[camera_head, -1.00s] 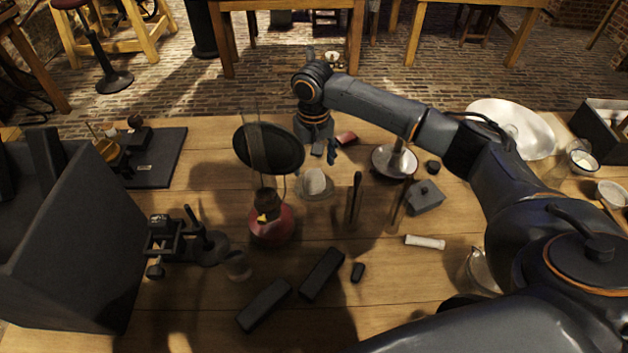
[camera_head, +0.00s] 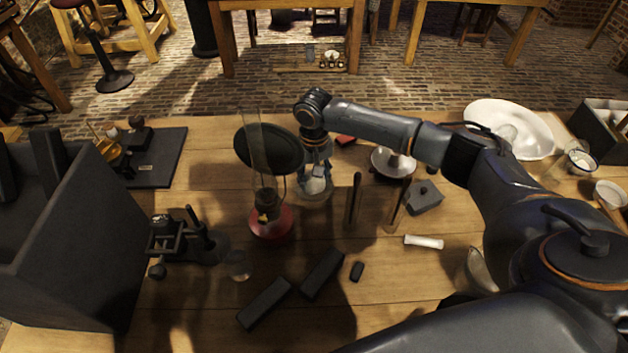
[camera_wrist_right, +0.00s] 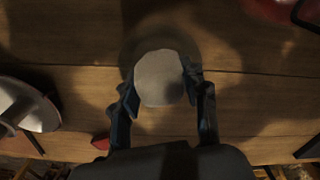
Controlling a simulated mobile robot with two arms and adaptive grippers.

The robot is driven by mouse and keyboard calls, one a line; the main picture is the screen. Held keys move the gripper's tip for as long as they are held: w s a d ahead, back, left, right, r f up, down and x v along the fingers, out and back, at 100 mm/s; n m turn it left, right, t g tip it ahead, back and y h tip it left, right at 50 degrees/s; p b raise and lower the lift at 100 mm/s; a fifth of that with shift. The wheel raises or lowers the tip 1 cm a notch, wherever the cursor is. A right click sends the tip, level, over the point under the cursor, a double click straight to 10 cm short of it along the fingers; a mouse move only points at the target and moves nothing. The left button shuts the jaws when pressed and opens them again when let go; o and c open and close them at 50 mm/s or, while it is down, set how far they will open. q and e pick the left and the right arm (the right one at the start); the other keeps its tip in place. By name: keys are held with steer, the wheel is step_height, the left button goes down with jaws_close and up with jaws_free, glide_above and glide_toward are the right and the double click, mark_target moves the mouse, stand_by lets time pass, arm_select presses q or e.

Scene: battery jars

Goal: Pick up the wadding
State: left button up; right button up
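The wadding (camera_head: 314,186) is a pale, rounded lump in a clear glass dish near the middle of the table. In the right wrist view, the wadding (camera_wrist_right: 159,78) lies between the fingertips of my right gripper (camera_wrist_right: 159,88). The fingers are spread on either side of it, the right one very close to its edge; firm contact cannot be made out. In the head view my right gripper (camera_head: 317,174) points down over the dish and partly hides the wadding. My left gripper is not in view.
A red-based lamp (camera_head: 271,222) with a tall glass chimney stands just left of the dish. An upright dark rod (camera_head: 355,195) stands to the right, and a metal dish (camera_head: 393,163) lies beyond it. Dark blocks (camera_head: 265,303) lie at the front.

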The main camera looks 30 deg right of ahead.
stand_by(0.3)
step_height(320, 180, up, 10)
steer(key=shift+r+b, duration=0.1)
steer(key=shift+b, duration=0.2)
